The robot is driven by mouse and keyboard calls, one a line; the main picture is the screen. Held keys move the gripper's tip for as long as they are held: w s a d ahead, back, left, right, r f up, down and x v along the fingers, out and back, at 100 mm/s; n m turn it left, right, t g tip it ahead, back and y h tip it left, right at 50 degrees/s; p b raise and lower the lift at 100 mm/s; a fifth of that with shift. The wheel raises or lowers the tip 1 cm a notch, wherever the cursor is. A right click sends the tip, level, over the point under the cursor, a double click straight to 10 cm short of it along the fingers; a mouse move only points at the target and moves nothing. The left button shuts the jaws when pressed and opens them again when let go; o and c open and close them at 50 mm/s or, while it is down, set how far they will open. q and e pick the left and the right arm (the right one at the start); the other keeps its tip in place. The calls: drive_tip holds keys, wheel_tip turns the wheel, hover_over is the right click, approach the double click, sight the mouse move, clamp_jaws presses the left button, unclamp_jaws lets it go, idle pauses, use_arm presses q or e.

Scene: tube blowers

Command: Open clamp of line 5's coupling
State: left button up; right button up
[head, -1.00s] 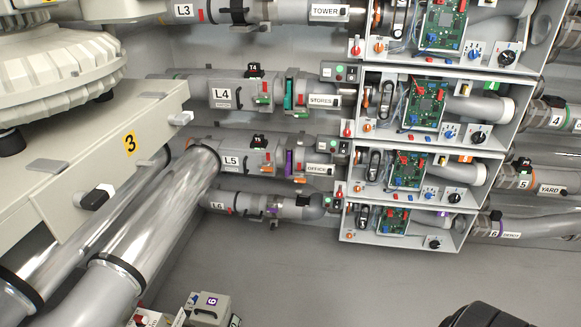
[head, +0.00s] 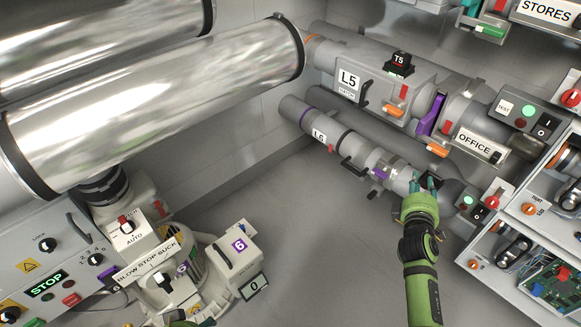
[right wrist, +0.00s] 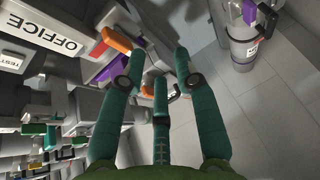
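Line 5's pipe runs across the upper right of the head view, with a grey L5 housing (head: 372,85) carrying the black T5 block (head: 399,64). Right of the housing are a purple plate (head: 431,115) and the OFFICE label (head: 474,145). Orange levers (head: 393,109) and (head: 438,150) and red levers (head: 403,92) and (head: 446,127) sit on both sides of the plate. My right gripper (head: 428,181) is below the right orange lever, in front of line 6's pipe. In the right wrist view its teal fingers (right wrist: 158,62) are spread and empty, near an orange lever (right wrist: 118,39). My left gripper barely shows, if at all.
Line 6's pipe (head: 393,172) lies just below line 5. Control boxes (head: 518,113) and open panels (head: 545,238) stand at the right. A large shiny pipe (head: 170,110) and a blower panel (head: 50,262) fill the left. The floor between is clear.

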drive_tip(key=t+h+b, duration=0.1)
drive_tip(key=h, duration=0.1)
approach(437, 152)
drive_tip(key=x, duration=0.2)
drive_tip(key=b+x, duration=0.1)
drive_tip(key=x, duration=0.5)
drive_tip(key=shift+w+d+b, duration=0.1)
drive_tip(key=shift+w+b, duration=0.1)
drive_tip(key=shift+b, duration=0.1)
drive_tip(key=shift+w+d, duration=0.1)
drive_tip(key=shift+w, duration=0.1)
use_arm(q)
drive_tip(key=w+d+r+t+h, duration=0.1)
drive_tip(key=w+d+r+t, duration=0.1)
drive_tip(key=w+r+t, duration=0.2)
wheel_tip(437, 152, up, 2)
drive_tip(key=shift+w+d+r+t, duration=0.15)
drive_tip(key=shift+w+t, duration=0.25)
drive_tip(key=shift+w, duration=0.8)
use_arm(e)
drive_tip(key=shift+c, duration=0.4)
clamp_jaws()
